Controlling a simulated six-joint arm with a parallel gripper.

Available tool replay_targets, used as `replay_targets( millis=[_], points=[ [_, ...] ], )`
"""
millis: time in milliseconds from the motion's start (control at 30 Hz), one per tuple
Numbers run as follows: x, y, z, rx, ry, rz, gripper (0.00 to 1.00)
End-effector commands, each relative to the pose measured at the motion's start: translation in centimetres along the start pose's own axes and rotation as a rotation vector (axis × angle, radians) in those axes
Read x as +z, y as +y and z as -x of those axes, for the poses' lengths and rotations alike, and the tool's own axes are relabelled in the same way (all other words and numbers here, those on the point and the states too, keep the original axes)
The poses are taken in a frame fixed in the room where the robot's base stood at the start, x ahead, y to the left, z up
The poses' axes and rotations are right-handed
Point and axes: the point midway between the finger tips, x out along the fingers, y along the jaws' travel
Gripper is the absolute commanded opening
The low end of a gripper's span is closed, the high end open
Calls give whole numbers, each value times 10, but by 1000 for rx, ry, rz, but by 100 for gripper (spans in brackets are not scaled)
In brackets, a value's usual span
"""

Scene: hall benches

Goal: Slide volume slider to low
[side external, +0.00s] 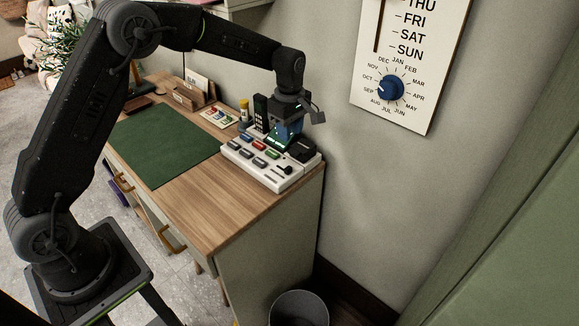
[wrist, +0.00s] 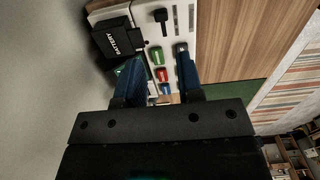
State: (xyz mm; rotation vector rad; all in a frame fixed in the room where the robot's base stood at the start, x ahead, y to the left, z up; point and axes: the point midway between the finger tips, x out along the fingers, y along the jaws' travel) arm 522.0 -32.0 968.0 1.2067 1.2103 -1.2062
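A white control panel (side external: 262,174) stands at the near right end of the wooden desk. It also shows in the wrist view (wrist: 201,15). A black slider knob (wrist: 162,17) sits on the panel, beyond my fingertips in the wrist view; in the side view it is a small dark knob (side external: 287,170) near the panel's front right. No volume or low marking is readable. My gripper (wrist: 158,62) points down over the panel with its two blue fingers apart and nothing held. In the side view my gripper (side external: 291,133) is above the panel's back part, behind the slider.
A black block marked BATTERY (wrist: 114,38) stands on the panel beside the slider. Green (wrist: 158,57) and red (wrist: 162,75) buttons lie between my fingers in the wrist view. A green mat (side external: 165,143) covers the desk's left. A wall panel with a blue dial (side external: 391,88) hangs right.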

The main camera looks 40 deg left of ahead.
Motion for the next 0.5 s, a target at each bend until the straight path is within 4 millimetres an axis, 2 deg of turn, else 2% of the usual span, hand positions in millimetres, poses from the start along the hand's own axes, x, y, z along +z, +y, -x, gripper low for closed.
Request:
replay_targets(
  millis=[500],
  points=[
    [0,-2,-100,-3,-1,-4,34]
  ],
)
